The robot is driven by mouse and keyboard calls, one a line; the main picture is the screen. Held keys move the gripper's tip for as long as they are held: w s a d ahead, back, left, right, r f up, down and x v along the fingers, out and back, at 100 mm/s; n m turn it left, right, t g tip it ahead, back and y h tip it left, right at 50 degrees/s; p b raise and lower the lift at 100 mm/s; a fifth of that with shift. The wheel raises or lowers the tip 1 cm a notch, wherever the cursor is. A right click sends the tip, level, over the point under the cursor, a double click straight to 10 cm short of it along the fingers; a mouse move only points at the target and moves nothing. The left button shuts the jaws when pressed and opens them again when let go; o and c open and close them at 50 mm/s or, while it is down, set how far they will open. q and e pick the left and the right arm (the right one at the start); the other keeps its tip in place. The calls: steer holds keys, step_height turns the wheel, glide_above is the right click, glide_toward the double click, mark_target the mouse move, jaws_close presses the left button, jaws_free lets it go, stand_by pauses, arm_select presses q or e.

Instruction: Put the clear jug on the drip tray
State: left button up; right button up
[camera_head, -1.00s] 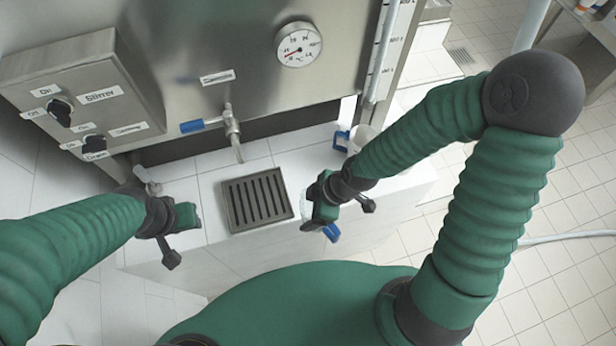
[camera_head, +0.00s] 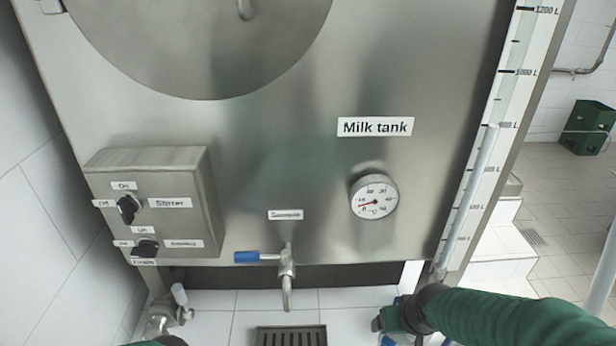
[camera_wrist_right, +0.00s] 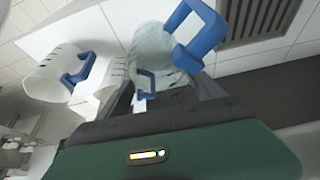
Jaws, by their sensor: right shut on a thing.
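A see-through jug (camera_wrist_right: 150,45) with a blue handle (camera_wrist_right: 203,35) is between the fingers of my right gripper (camera_wrist_right: 155,95) in the right wrist view. The slotted drip tray (camera_wrist_right: 262,18) lies beyond the jug at the upper right there; the jug is beside it, not on it. In the head view the drip tray (camera_head: 291,337) is cut by the bottom edge below the tap. My right gripper (camera_head: 392,319) is right of the tray, and the jug is mostly hidden there. Of my left arm only a dark sliver shows at the bottom left edge; its fingers are not visible.
A second, whitish jug (camera_wrist_right: 55,75) with a blue handle stands at the left in the right wrist view. The sample tap (camera_head: 287,275), with a blue lever (camera_head: 247,257), hangs above the tray. The milk tank (camera_head: 300,170) stands behind, with a control box (camera_head: 165,200).

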step_height(320, 180, down, 3)
steer(key=shift+w+r, duration=0.1)
steer(key=s+f, duration=0.3)
steer(key=shift+d+f, duration=0.2)
steer(key=shift+f, duration=0.1)
steer(key=shift+s+f, duration=0.1)
steer(key=shift+s, duration=0.15)
arm_select(q)
steer(key=shift+d, duration=0.1)
arm_select(e)
steer(key=shift+a, duration=0.15)
